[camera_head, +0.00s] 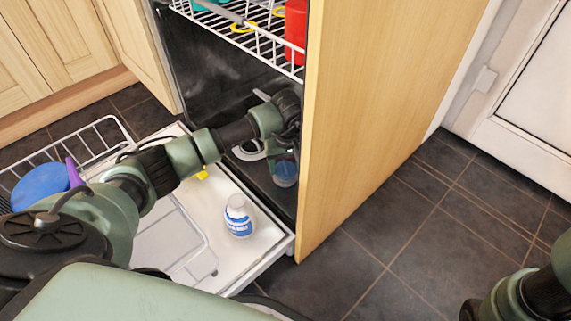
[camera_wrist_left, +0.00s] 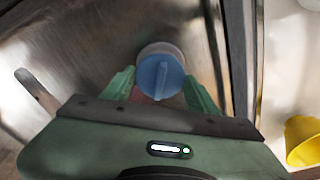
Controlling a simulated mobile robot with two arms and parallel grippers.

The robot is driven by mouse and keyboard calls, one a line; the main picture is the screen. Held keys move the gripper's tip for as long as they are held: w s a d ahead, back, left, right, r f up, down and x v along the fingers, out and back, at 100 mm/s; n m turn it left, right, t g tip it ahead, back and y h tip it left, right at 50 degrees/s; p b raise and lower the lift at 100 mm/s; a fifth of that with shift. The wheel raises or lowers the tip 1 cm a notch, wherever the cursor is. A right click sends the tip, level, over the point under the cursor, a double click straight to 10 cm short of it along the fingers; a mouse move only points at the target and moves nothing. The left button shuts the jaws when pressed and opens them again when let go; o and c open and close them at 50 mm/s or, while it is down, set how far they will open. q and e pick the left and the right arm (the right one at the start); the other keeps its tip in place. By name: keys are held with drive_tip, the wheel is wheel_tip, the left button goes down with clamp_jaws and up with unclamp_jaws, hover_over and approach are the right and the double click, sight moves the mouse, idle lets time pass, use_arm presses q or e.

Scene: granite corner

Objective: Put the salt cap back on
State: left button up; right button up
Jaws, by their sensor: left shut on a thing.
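The salt cap (camera_wrist_left: 160,76) is a round blue cap with a raised ridge across its top. In the left wrist view my left gripper (camera_wrist_left: 158,80) is shut on it, with one green finger on each side. In the head view the cap shows as a blue patch (camera_head: 285,173) low inside the dishwasher, just below my left gripper (camera_head: 288,146). The gripper is partly in shadow and close to the wooden door panel. The salt opening is hidden under the cap and fingers, and I cannot tell whether the cap touches it. My right gripper is out of view.
A white bottle with a blue label (camera_head: 238,216) stands on the open dishwasher door (camera_head: 262,246). A yellow item (camera_wrist_left: 303,140) lies near it. The upper rack (camera_head: 262,42) hangs above my arm. The wooden panel (camera_head: 385,90) is close on the right.

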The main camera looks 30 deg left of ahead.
use_arm(q)
drive_tip(key=o, duration=1.9)
